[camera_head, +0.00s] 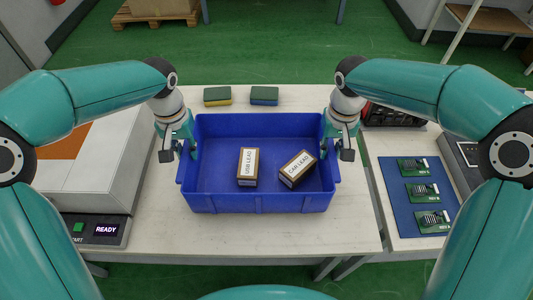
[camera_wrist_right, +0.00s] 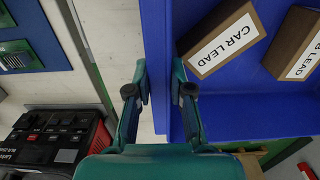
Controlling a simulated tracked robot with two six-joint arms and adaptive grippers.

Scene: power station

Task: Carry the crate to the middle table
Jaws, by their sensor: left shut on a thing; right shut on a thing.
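The blue crate (camera_head: 260,203) is over the pale table (camera_head: 300,235); I cannot tell whether it touches the top. In the right wrist view, the fingers of my right gripper (camera_wrist_right: 160,92) stand on either side of the crate wall (camera_wrist_right: 155,50). The crate looks about level.
Two sponges (camera_head: 218,96) (camera_head: 264,95) lie behind the crate. A grey machine (camera_head: 90,160) with a READY display stands at left. A pallet (camera_head: 155,14) is on the green floor.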

